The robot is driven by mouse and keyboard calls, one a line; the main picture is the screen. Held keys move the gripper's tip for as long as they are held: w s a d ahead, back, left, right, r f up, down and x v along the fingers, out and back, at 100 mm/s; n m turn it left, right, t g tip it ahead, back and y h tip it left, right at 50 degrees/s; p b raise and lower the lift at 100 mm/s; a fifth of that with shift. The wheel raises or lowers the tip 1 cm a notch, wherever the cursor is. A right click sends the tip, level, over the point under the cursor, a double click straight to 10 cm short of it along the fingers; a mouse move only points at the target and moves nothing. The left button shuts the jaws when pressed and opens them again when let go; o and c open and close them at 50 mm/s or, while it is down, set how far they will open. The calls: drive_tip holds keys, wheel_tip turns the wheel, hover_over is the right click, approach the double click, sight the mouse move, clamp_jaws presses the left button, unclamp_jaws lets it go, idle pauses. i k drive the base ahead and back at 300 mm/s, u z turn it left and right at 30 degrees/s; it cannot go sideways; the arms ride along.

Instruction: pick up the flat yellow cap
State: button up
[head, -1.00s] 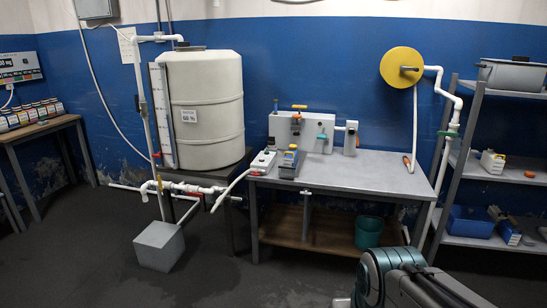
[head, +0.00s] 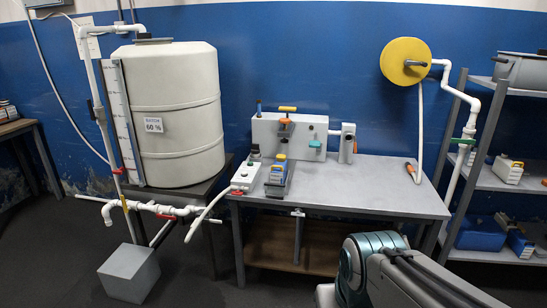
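A flat yellow piece (head: 287,108) sits on top of the grey-white box unit (head: 262,132) at the back of the metal bench (head: 375,190); it looks like the flat yellow cap, but it is small here. Part of my arm shows at the lower right, in front of the bench. My gripper is out of view, so what it holds cannot be seen.
A large white tank (head: 180,110) on a stand and white pipes are left of the bench. A grey block (head: 130,273) stands on the floor. A yellow wall disc (head: 404,61) and metal shelves (head: 490,182) are at right. The bench's right half is mostly clear.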

sight(279, 157)
drive_tip(key=u, duration=0.9)
drive_tip(key=i, duration=3.05)
drive_tip(key=z, duration=3.05)
drive_tip(key=i, duration=0.5)
